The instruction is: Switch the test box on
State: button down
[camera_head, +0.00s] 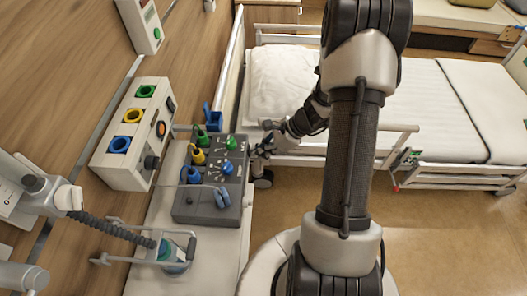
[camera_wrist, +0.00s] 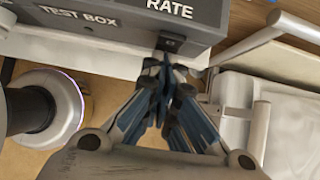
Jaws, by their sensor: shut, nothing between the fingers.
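The test box (camera_head: 190,212) is a dark grey unit on the bedside surface in the head view, with several coloured plugs and knobs on top. In the wrist view its side (camera_wrist: 130,28) carries the labels TEST BOX and RATE. A small dark switch-like part (camera_wrist: 171,43) sits at its lower edge. My gripper (camera_wrist: 165,72) is shut and empty, its fingertips just below that part; I cannot tell whether they touch it. In the head view my gripper (camera_head: 257,152) is at the box's right side, partly hidden.
A pale wall panel (camera_head: 127,165) with green, yellow and blue sockets stands left of the box. A hose and its bracket (camera_head: 108,228) are in front of it. The bed (camera_head: 285,80) with white bedding and rails lies behind my arm. Open floor (camera_head: 440,240) is at right.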

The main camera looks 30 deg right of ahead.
jog(key=shift+a, duration=0.1)
jog(key=shift+r+p, duration=0.75)
